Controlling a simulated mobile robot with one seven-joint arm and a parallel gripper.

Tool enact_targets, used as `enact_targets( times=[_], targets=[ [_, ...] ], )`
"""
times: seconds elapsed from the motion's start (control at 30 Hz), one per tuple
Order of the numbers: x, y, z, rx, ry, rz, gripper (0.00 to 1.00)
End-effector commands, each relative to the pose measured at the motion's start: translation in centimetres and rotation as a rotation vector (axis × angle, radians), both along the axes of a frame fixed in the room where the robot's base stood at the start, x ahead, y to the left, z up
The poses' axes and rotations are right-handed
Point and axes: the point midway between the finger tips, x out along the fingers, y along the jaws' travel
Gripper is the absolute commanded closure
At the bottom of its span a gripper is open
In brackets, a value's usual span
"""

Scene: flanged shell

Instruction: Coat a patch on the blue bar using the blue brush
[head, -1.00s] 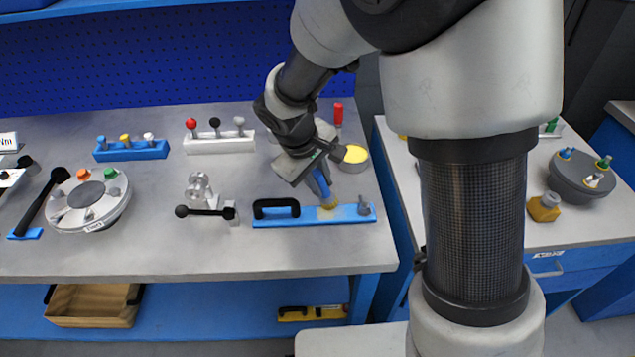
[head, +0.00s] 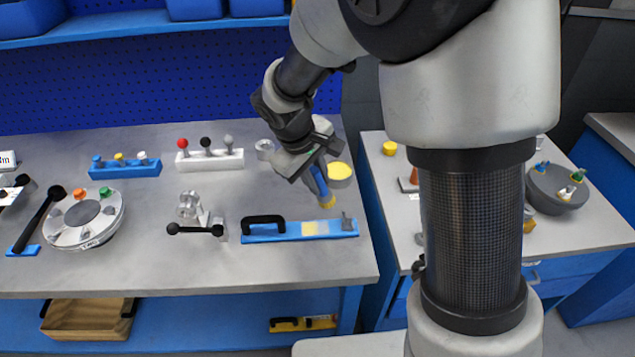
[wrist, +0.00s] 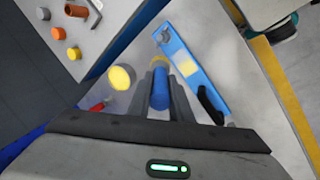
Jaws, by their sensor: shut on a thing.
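My gripper (head: 312,163) is shut on the blue brush (head: 320,183), whose yellow bristles (head: 327,202) point down. The brush is tilted and its bristles appear just above and behind the blue bar (head: 285,233), apart from it. The bar lies on the bench with a black handle at its left end and a grey knob at its right. A pale yellow patch (head: 314,228) shows on its top, right of the middle. In the wrist view the brush handle (wrist: 160,90) sits between the fingers, and the bar (wrist: 206,95) with its patch (wrist: 186,68) lies to the right.
A round tin with a yellow top (head: 340,171) stands behind the brush, close to my gripper. A black-handled clamp (head: 196,230) stands left of the bar. A white block with knobs (head: 210,160) is farther back. The bench's front edge is close in front of the bar.

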Motion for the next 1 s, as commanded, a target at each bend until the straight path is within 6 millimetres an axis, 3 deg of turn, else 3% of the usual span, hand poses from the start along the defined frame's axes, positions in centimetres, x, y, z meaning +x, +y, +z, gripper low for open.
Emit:
enact_targets(
  times=[0.2,1.0],
  targets=[
    [0.2,0.0,1.8,0.0,0.0,0.0,1.0],
    [0.2,-0.1,1.8,0.0,0.0,-0.001,1.0]
  ],
)
